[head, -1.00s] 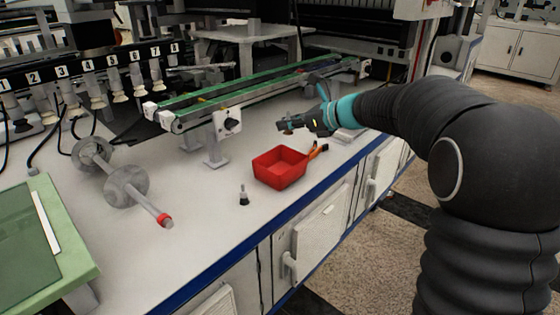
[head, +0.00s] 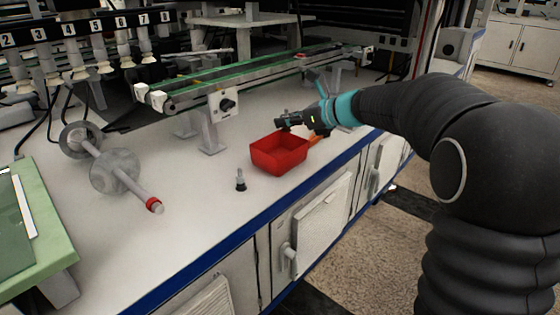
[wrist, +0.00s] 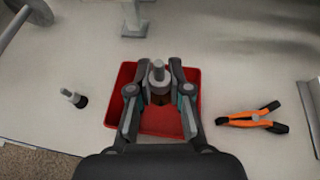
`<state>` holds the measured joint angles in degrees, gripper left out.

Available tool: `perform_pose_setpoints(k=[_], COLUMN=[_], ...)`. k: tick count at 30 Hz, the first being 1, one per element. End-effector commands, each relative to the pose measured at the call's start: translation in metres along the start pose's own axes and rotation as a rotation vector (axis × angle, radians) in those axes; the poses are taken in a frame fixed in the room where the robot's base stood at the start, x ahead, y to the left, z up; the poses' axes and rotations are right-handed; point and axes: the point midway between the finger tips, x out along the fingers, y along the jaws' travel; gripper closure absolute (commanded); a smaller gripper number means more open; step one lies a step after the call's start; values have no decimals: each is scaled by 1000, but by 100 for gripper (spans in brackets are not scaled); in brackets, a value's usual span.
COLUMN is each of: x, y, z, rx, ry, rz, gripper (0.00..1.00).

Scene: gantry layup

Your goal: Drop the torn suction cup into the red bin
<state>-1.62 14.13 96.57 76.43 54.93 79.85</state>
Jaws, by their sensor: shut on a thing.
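My gripper (head: 285,122) is above the back part of the red bin (head: 277,158). In the wrist view my gripper (wrist: 158,88) is shut on a suction cup (wrist: 158,72) with a grey stem and a dark brownish cup end. The held cup appears over the open bin (wrist: 192,128), whose floor looks empty where it shows. Any tear in the held cup cannot be made out.
Orange-handled pliers (wrist: 250,117) lie right of the bin. A green-edged conveyor (head: 215,90) runs behind it on supports. A grey roller shaft (head: 115,172) lies at left, near a row of numbered suction cups (head: 100,65). Bench space around the bin is partly clear.

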Motion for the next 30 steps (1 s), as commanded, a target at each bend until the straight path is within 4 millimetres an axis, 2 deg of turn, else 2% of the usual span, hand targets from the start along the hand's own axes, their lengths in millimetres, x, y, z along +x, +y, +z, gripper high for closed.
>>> perform_pose_setpoints(k=[5, 6, 8, 9, 20, 23, 30], x=[-1, -1, -1, -1, -5, -16, -62], y=[0, 0, 0, 0, 0, -1, -1], z=[1, 1, 1, 1, 1, 1, 1], rx=[0, 0, 0, 0, -1, -2, -1], ry=[0, 0, 0, 0, 0, -1, -1], rz=[-1, 0, 0, 0, -2, -2, -4], gripper=[100, 72, 57, 53, 53, 53, 53])
